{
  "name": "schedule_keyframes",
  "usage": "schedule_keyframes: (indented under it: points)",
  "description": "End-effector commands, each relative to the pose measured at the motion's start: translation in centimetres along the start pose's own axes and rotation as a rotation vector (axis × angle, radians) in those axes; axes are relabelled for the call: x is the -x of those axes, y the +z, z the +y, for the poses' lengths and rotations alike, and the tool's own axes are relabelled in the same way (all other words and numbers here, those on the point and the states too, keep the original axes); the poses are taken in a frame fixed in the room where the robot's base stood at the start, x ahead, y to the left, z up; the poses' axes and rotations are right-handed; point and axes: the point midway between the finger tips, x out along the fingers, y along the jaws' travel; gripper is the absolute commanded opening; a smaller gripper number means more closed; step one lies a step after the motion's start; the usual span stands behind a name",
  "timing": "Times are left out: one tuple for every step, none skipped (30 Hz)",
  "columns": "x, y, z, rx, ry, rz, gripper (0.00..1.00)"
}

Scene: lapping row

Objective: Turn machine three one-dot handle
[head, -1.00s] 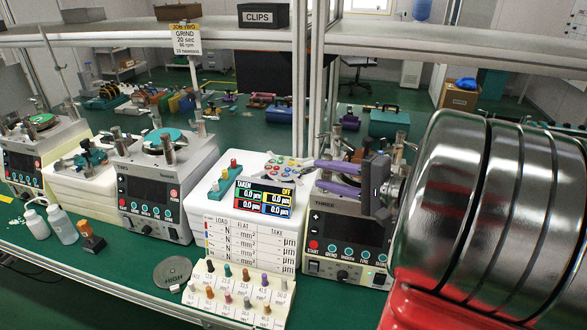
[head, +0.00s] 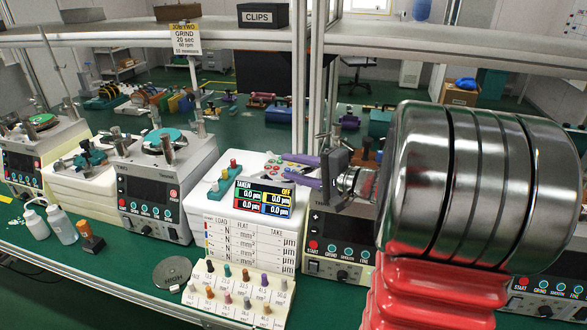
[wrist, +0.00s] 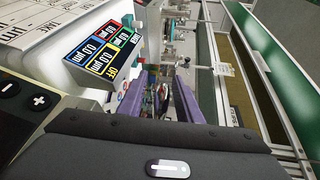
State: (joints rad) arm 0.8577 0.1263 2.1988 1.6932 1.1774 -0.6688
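Machine three (head: 340,262) stands right of centre in the head view. Its front panel shows a red START button, a row of small controls and a dark knob (head: 342,275). My arm covers most of its top, and I cannot make out a one-dot handle in either view. My gripper (head: 304,171) has purple fingers pointing left, over the right side of the white box beside machine three. In the wrist view my gripper (wrist: 157,98) is open, with a clear gap between its fingers and nothing held.
A colour readout (head: 264,197) stands on the white box; it also shows in the wrist view (wrist: 103,52). A pegged rack (head: 238,295) and a grey HIGH disc (head: 172,272) lie in front. Another machine (head: 162,190) stands left. A shelf (head: 210,38) and posts run behind.

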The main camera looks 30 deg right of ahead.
Motion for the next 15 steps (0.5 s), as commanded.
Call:
schedule_keyframes:
  points:
    - [0.0,0.0,0.0,0.0,0.0,0.0,0.32]
    - [0.0,0.0,0.0,0.0,0.0,0.0,0.32]
    - [0.0,0.0,-0.01,0.0,0.0,0.0,0.32]
    - [0.01,0.0,-0.01,0.0,0.0,0.0,0.32]
    - [0.01,0.0,-0.01,0.0,0.0,0.0,0.32]
    - [0.01,0.01,-0.01,0.0,0.0,0.0,0.29]
    - [0.01,0.01,-0.01,0.0,0.0,0.0,0.27]
    - [0.01,0.01,-0.01,0.0,0.0,0.0,0.25]
    - [0.01,0.01,-0.01,0.0,0.0,0.0,0.22]
    - [0.01,0.02,-0.01,0.0,0.0,0.0,0.2]
    - [0.01,0.02,-0.01,0.0,0.0,0.0,0.18]
    - [0.01,0.02,-0.01,0.0,0.0,0.0,0.15]
    - [0.01,0.02,-0.01,0.0,0.0,0.0,0.13]
    - [0.0,0.03,-0.01,0.0,0.0,0.0,0.11]
    - [0.0,0.03,0.0,0.0,0.0,0.0,0.08]
